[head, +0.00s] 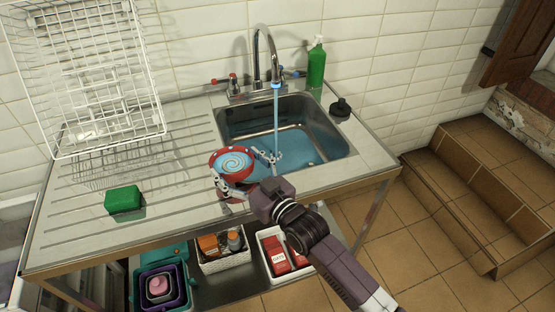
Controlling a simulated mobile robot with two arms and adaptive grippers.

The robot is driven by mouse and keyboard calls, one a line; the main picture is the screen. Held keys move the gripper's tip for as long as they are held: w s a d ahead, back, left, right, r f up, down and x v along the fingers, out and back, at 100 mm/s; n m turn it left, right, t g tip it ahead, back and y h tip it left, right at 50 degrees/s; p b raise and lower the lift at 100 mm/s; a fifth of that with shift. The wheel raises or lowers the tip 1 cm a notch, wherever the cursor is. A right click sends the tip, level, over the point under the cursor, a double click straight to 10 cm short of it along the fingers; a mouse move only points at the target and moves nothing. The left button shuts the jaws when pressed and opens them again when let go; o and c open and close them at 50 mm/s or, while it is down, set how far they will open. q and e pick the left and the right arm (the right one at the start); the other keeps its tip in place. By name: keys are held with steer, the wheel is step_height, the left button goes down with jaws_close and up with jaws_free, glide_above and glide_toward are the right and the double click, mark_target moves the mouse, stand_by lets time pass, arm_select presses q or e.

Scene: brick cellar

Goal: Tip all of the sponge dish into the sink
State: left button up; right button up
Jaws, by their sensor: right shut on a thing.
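The sponge dish (231,160) is a round red dish with a blue and white swirl inside; I cannot tell whether the swirl is liquid or a pattern. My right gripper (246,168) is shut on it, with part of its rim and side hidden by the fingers. The dish is at the sink's front left corner, its open face up and towards me. The steel sink (342,147) has blue water in its bottom. A stream runs into it from the tap (257,58). My left gripper is not in view.
A green sponge (123,200) lies on the ridged drainer, below a white wire rack (104,90). A green spray bottle (316,65) and a black stopper (340,107) stand by the sink. Bins with bottles and boxes are on the shelf below. Tiled steps (480,180) rise at right.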

mark_target(245, 165)
steer(key=shift+s+a+f+b, duration=0.1)
steer(key=shift+s+a+b, duration=0.3)
steer(key=shift+a, duration=0.15)
steer(key=shift+w+d+r+m+p, duration=0.25)
steer(key=shift+r+m+p, duration=0.1)
steer(key=shift+r, duration=0.15)
steer(key=shift+w+d+r+m+p, duration=0.2)
steer(key=shift+d+r+m+p, duration=0.15)
steer(key=shift+r, duration=0.15)
steer(key=shift+w+d+r+m+p, duration=0.25)
steer(key=shift+r+m+p, duration=0.1)
steer(key=shift+r, duration=0.15)
steer(key=shift+f, duration=0.1)
steer(key=shift+w+d+m, duration=0.1)
steer(key=shift+w+m, duration=0.05)
steer(key=shift+m, duration=0.1)
steer(key=shift+w+d+r+m, duration=0.45)
steer(key=shift+d+m, duration=0.05)
steer(key=shift+m, duration=0.1)
steer(key=shift+w+d+f+m+b, duration=0.4)
steer(key=shift+w+d+m+b, duration=0.3)
steer(key=shift+m+b, duration=0.15)
steer(key=shift+w+d+f+m+b, duration=0.35)
steer(key=shift+w+d+m+b, duration=0.4)
steer(key=shift+m, duration=0.1)
steer(key=shift+w+d+f+m+g+b, duration=0.3)
steer(key=shift+d+f+m+g+b, duration=0.15)
steer(key=shift+m, duration=0.25)
stand_by(0.7)
